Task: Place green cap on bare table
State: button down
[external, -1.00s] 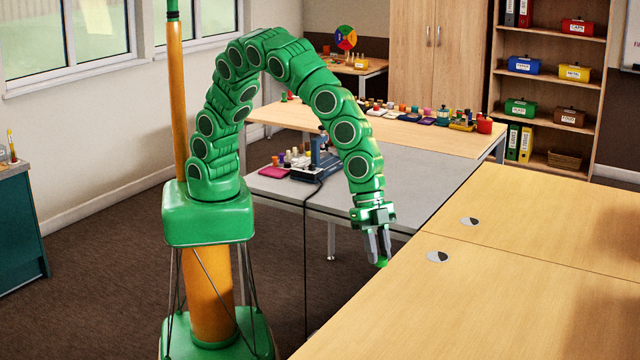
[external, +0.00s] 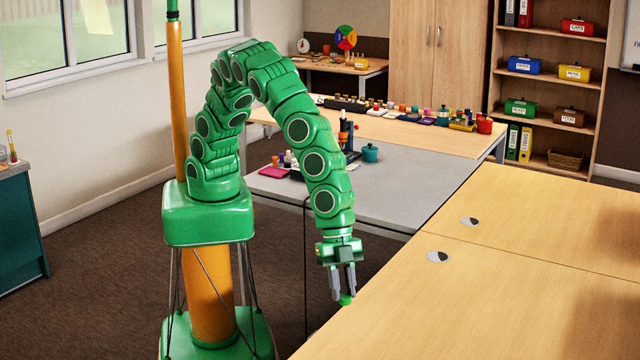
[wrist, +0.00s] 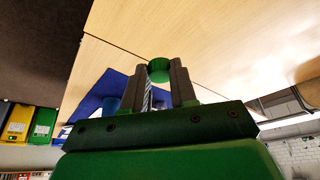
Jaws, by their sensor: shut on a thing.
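My gripper (external: 343,293) points down in the external view, with its fingers shut on a green cap (external: 346,299). The cap sticks out at the fingertips. In the wrist view the cap (wrist: 160,64) sits between the tips of the two grey fingers of my gripper (wrist: 161,76). The bare wooden table (external: 490,300) fills the lower right of the external view. The cap shows at this table's left edge; I cannot tell its height above the top. Pale wood (wrist: 240,45) also lies behind the cap in the wrist view.
Two round grey-and-black discs (external: 437,256) (external: 470,221) are set in the wooden tops. A grey table (external: 400,185) behind carries a teal pot (external: 370,153) and a pink item (external: 273,172). A long wooden table behind holds many small objects. A blue surface (wrist: 92,104) shows in the wrist view.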

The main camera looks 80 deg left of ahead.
jog(key=shift+w+d+f, duration=0.95)
jog(key=shift+d+f, duration=0.7)
jog(key=shift+d, duration=0.5)
jog(key=shift+w+d+f, duration=0.95)
jog(key=shift+d+f, duration=0.75)
jog(key=shift+d, duration=0.4)
jog(key=shift+w+d+f, duration=0.95)
jog(key=shift+d+f, duration=0.7)
jog(key=shift+d, duration=0.5)
jog(key=shift+f, duration=1.5)
jog(key=c, duration=0.9)
grip_release()
jog(key=shift+f, duration=0.15)
